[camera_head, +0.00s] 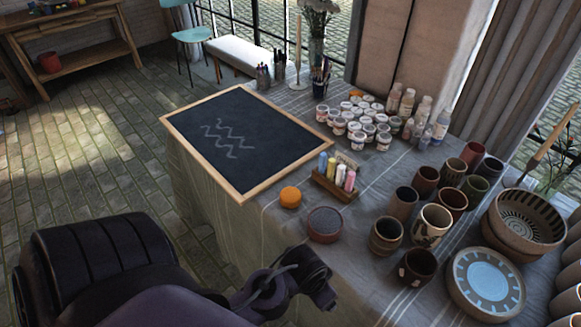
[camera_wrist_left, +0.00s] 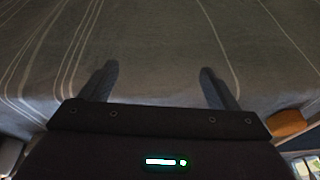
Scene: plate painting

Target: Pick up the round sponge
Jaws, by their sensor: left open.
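The round sponge, an orange disc (camera_head: 290,197), lies on the cloth-covered table near its front edge, by the chalkboard's lower right corner. In the left wrist view an orange shape (camera_wrist_left: 286,123), likely the sponge, is partly cut off at the lower right, outside the right finger. My left gripper (camera_wrist_left: 160,82) is open, with only striped grey cloth between and beyond its fingers. In the head view my left arm (camera_head: 285,280) reaches in low at the table's front edge, below the sponge and apart from it; the fingertips are hard to make out there. My right gripper is not in view.
A dark round lidded-looking item (camera_head: 325,224) sits right of the sponge. The framed chalkboard (camera_head: 240,140) lies behind left. A chalk holder (camera_head: 334,187), several cups (camera_head: 386,236), paint jars (camera_head: 356,127) and a blue plate (camera_head: 486,284) crowd the right side.

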